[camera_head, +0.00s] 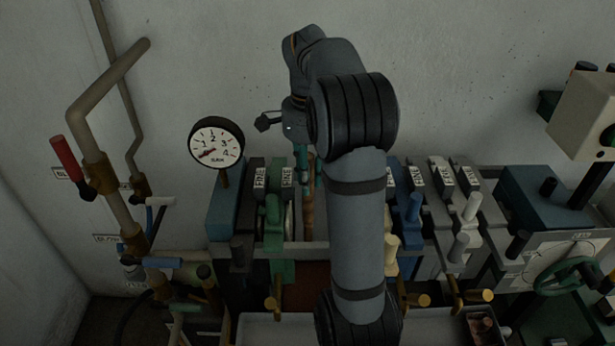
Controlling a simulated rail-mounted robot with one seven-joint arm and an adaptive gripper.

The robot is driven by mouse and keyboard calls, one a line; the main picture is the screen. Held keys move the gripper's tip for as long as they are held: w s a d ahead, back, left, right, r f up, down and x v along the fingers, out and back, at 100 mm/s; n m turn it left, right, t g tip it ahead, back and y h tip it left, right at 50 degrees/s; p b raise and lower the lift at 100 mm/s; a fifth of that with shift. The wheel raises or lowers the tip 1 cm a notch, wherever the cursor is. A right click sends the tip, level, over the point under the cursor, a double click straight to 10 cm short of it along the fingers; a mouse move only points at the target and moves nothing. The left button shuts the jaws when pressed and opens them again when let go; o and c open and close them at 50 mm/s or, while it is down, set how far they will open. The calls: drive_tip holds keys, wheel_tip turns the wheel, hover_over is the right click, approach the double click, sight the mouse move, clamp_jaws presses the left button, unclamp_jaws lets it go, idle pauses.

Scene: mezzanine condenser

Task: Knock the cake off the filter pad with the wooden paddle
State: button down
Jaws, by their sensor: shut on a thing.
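My gripper (303,168) hangs in the gap of the plate row, partly hidden by my own arm. It is shut on a slim brown wooden shaft, which I take to be the wooden paddle (308,212). The paddle points down, roughly upright, between the plates left of my forearm. Below it, a reddish-brown flat surface (304,274) shows in the gap; I cannot tell whether it is the cake. I cannot make out the filter pad, and contact between paddle and cake cannot be seen.
Green plates (274,225) stand left of the gap, blue (413,205) and grey plates (465,215) right of it. A pressure gauge (216,142) and pipes (95,130) with a red lever (67,158) stand left. A pale trough (270,330) lies in front.

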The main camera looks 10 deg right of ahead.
idle(0.5)
drive_tip(key=a, duration=0.3)
drive_tip(key=shift+w, duration=0.4)
drive_tip(key=shift+d, duration=0.1)
drive_tip(key=d, duration=0.3)
drive_tip(key=shift+s, duration=0.4)
drive_tip(key=shift+a, duration=0.15)
idle(0.4)
